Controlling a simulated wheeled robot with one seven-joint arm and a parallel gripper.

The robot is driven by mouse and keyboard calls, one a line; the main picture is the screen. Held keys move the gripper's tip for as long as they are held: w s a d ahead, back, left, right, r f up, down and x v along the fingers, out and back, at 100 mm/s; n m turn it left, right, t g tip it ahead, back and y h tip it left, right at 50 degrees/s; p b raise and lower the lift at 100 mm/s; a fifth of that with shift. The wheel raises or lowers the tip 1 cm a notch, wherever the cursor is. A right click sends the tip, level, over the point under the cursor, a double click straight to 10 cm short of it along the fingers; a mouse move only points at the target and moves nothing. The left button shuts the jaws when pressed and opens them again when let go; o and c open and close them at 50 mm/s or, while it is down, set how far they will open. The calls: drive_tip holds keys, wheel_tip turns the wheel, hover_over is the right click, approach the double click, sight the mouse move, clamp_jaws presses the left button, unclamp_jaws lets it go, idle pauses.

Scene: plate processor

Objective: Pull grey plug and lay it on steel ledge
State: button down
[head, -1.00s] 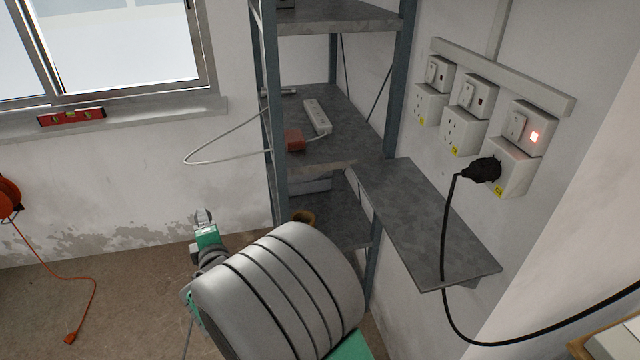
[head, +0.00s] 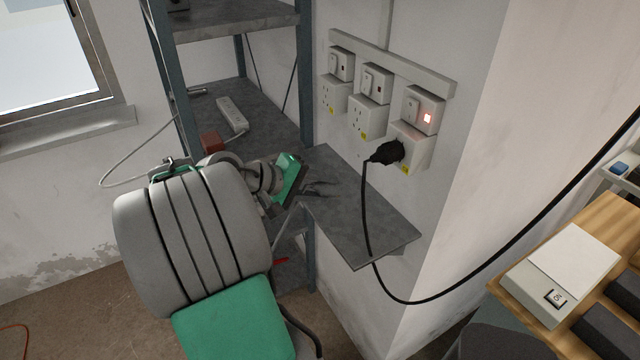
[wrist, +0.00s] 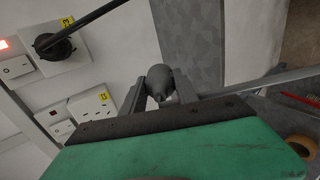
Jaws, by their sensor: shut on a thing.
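My gripper (head: 322,188) reaches over the steel ledge (head: 368,222), near its left end. In the wrist view my gripper (wrist: 160,85) is shut on a grey, rounded body (wrist: 160,77), which looks like the grey plug. It points away from the camera, and its far end is hidden. The ledge shows as a mottled grey strip (wrist: 190,35) beyond it. I cannot tell whether the plug touches the ledge. In the head view the plug is too small and covered to make out.
A black plug (head: 386,152) sits in the right wall socket (head: 410,150), its switch lit red; its cord hangs across the ledge's front. The middle (head: 368,118) and left (head: 335,96) sockets are empty. A shelf with a white power strip (head: 232,115) stands left. The ledge's right half is clear.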

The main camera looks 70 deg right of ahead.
sight(337, 214)
drive_tip(key=shift+s+d+f+b, duration=0.2)
drive_tip(key=shift+d+f+b, duration=0.05)
drive_tip(key=shift+f+b, duration=0.3)
drive_tip(key=shift+s+d+f+b, duration=0.25)
drive_tip(key=shift+d+f+b, duration=0.05)
drive_tip(key=shift+f+b, duration=0.3)
drive_tip(key=shift+s+d+f+b, duration=0.2)
drive_tip(key=shift+d+f+b, duration=0.05)
drive_tip(key=shift+f+b, duration=0.3)
drive_tip(key=shift+s+d+f+b, duration=0.3)
drive_tip(key=shift+d+f+b, duration=0.05)
drive_tip(key=shift+f+b, duration=0.3)
drive_tip(key=shift+s+d+f+b, duration=0.35)
drive_tip(key=shift+f+b, duration=0.15)
drive_tip(key=shift+b, duration=0.1)
drive_tip(key=shift+s+d+f+b, duration=0.25)
drive_tip(key=shift+d+f+b, duration=0.1)
drive_tip(key=shift+f+b, duration=0.3)
drive_tip(key=c, duration=0.9)
unclamp_jaws()
drive_tip(key=shift+c, duration=0.2)
drive_tip(key=shift+o, duration=0.4)
drive_tip(key=shift+a+f, duration=0.1)
drive_tip(key=shift+f, duration=0.1)
drive_tip(key=v, duration=0.8)
drive_tip(key=shift+r, duration=0.25)
